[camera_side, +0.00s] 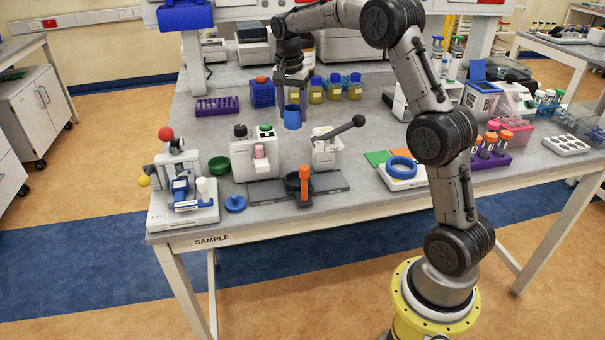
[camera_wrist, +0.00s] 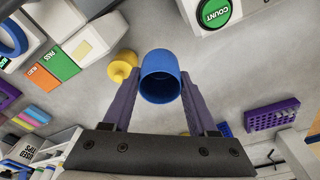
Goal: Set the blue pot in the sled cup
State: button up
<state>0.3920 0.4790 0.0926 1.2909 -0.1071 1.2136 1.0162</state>
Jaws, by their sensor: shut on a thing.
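The blue pot (camera_side: 292,117) hangs in the air above the bench in the side view, behind the white machines. My gripper (camera_side: 292,103) points down and is shut on it. In the wrist view the blue pot (camera_wrist: 161,76) sits between the two fingers of my gripper (camera_wrist: 159,88), its open mouth showing. What looks like the sled cup (camera_side: 292,183) is a dark round cup on a flat dark track (camera_side: 330,182) near the bench's front edge. An orange upright handle (camera_side: 304,186) stands at its right and partly hides it.
A white machine with a green button (camera_side: 265,130) and a white press with a black lever (camera_side: 325,150) stand between pot and track. A green bowl (camera_side: 219,165) and a blue lid (camera_side: 235,203) lie left. A blue ring (camera_side: 402,167) on a white base is right. Yellow bottles (camera_side: 334,87) stand behind.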

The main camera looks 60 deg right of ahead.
notch_tip(320, 180, up, 5)
jog(key=shift+a+r, duration=0.1)
jog(key=shift+r, duration=0.1)
jog(key=s+a+m, duration=0.4)
jog(key=s+a, duration=0.1)
jog(key=a, duration=0.3)
jog(key=m, duration=0.2)
send_over(299, 182)
jog(key=shift+g, duration=0.3)
jog(key=shift+a+f, duration=0.15)
jog(key=shift+f, duration=3.05)
jog(key=shift+a+f, duration=0.15)
jog(key=shift+f, duration=3.05)
jog(key=shift+f, duration=0.4)
